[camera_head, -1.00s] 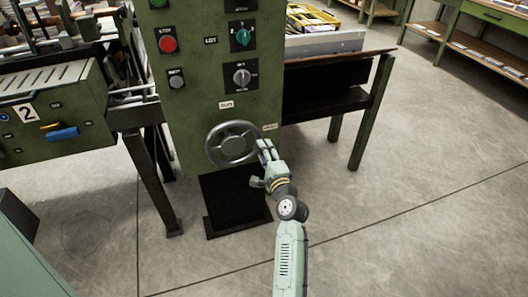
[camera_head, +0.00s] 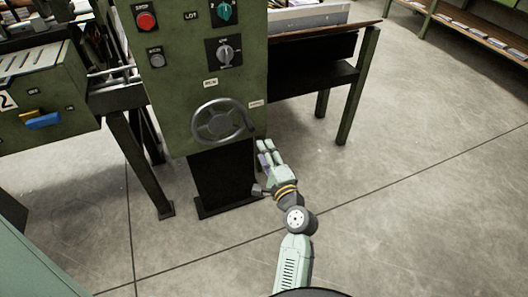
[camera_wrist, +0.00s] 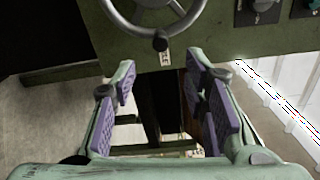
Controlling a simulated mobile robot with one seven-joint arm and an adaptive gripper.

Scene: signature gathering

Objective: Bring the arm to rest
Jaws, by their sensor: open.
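My gripper (camera_head: 265,170) is open and empty, at the lower right of the green machine's front panel in the head view. In the wrist view my gripper (camera_wrist: 165,105) shows two fingers with purple pads spread apart, with nothing between them. A grey handwheel (camera_head: 222,121) sits on the panel, up and to the left of my gripper and apart from it. The lower part of the handwheel and its knob (camera_wrist: 160,41) show at the top of the wrist view, beyond the fingertips.
The green machine (camera_head: 185,100) has a red stop button (camera_head: 146,20), a grey button (camera_head: 156,60) and dials above the handwheel. A dark-topped side table (camera_head: 362,80) stands to the right. The concrete floor (camera_head: 420,200) is clear at the right.

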